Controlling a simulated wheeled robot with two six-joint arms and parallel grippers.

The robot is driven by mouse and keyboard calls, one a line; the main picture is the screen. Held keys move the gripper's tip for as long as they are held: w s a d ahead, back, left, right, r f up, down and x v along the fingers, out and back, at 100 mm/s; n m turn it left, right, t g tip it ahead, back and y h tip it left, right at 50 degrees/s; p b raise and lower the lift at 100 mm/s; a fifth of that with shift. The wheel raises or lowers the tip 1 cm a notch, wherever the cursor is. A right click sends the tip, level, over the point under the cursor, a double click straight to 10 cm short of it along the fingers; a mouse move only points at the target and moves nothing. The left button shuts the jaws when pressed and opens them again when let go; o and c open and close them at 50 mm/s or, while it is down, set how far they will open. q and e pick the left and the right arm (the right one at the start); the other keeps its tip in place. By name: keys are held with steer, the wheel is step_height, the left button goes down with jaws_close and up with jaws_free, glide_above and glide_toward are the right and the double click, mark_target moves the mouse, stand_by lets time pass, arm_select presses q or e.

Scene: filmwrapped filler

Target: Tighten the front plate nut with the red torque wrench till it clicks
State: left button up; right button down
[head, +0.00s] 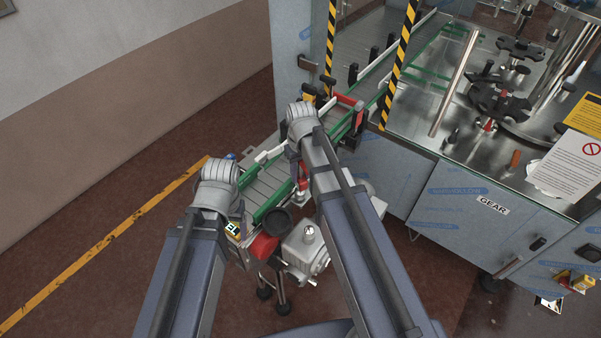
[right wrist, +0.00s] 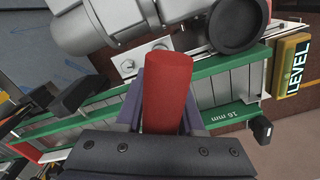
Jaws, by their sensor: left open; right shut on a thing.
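In the right wrist view my right gripper (right wrist: 164,108) is shut on a red cylindrical handle (right wrist: 168,90), which I take to be the torque wrench. The handle lies above the conveyor; its working end is hidden. In the head view a red piece (head: 303,182) shows below my right wrist. Bolt heads or nuts (right wrist: 127,65) show on a bright metal plate beside the grey motor; I cannot tell whether one is the front plate nut. My left gripper (head: 233,208) is over the conveyor's near end, open, mostly hidden by its wrist.
The conveyor (head: 268,182) has green rails and runs to a steel machine table (head: 425,130). The grey motor (head: 305,252) and a black disc (head: 275,220) stand close on its right. A yellow LEVEL box (right wrist: 292,65) sits at its end. Floor at left is clear.

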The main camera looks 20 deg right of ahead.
steer(key=shift+f+b, duration=0.2)
steer(key=shift+b, duration=0.1)
stand_by(0.4)
steer(key=n, duration=0.3)
steer(key=shift+r+n, duration=0.25)
steer(key=shift+n, duration=0.15)
steer(key=shift+f, duration=0.55)
